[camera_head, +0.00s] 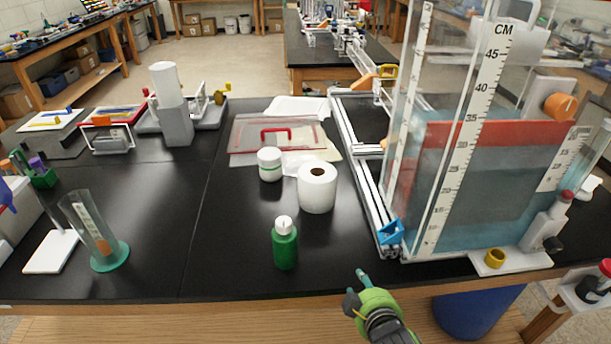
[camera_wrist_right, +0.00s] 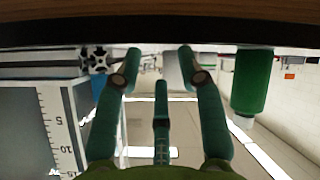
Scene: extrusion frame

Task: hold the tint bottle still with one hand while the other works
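The tint bottle (camera_head: 285,245) is green with a white cap and stands upright near the front edge of the black bench. My right gripper (camera_head: 358,287) is to the right of the bottle and nearer the bench's front edge, apart from it. In the right wrist view the fingers of this gripper (camera_wrist_right: 160,52) are spread with nothing between them. That view is upside down, and the green bottle (camera_wrist_right: 251,82) shows to the right of the fingers. My left gripper is in neither view.
A white roll (camera_head: 317,190) and a white jar (camera_head: 270,164) stand behind the bottle. A clear graduated tank (camera_head: 480,170) and its extrusion frame (camera_head: 368,190) fill the right side. A glass cylinder (camera_head: 95,232) stands at left. Bench left of the bottle is clear.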

